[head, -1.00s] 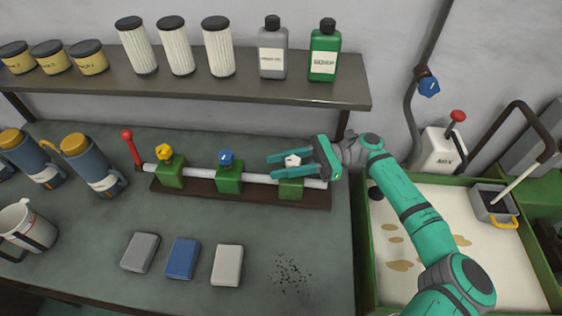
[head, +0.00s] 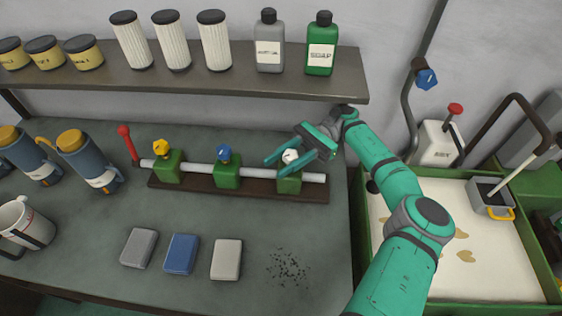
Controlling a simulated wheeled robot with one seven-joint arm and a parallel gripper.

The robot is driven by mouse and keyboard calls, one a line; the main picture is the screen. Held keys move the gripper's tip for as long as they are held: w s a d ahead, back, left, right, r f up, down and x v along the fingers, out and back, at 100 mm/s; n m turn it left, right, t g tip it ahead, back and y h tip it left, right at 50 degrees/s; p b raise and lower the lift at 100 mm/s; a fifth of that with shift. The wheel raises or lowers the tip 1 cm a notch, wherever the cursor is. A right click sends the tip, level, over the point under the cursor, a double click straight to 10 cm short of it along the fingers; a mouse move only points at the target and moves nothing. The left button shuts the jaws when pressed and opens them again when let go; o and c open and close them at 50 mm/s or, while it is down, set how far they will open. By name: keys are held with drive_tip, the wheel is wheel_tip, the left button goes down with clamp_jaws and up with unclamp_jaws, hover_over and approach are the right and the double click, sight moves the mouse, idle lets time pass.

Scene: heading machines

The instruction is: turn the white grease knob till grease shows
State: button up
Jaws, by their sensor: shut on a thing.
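The white grease knob (head: 290,156) sits on top of the right-hand green block (head: 289,181) of the grease manifold, on the workbench. My gripper (head: 284,156) reaches in from the right with its two teal fingers on either side of the knob, shut on it. The fingers hide part of the knob. I cannot make out any grease at the block from this view.
A yellow knob (head: 161,147) and a blue knob (head: 224,153) stand on the other blocks left of my gripper. A red lever (head: 127,143) is at the pipe's left end. The shelf (head: 200,80) with bottles overhangs behind. Dark specks (head: 288,268) lie on the bench in front.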

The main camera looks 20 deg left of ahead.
drive_tip(key=shift+s, duration=0.1)
drive_tip(key=o, duration=1)
drive_tip(key=shift+o, duration=0.2)
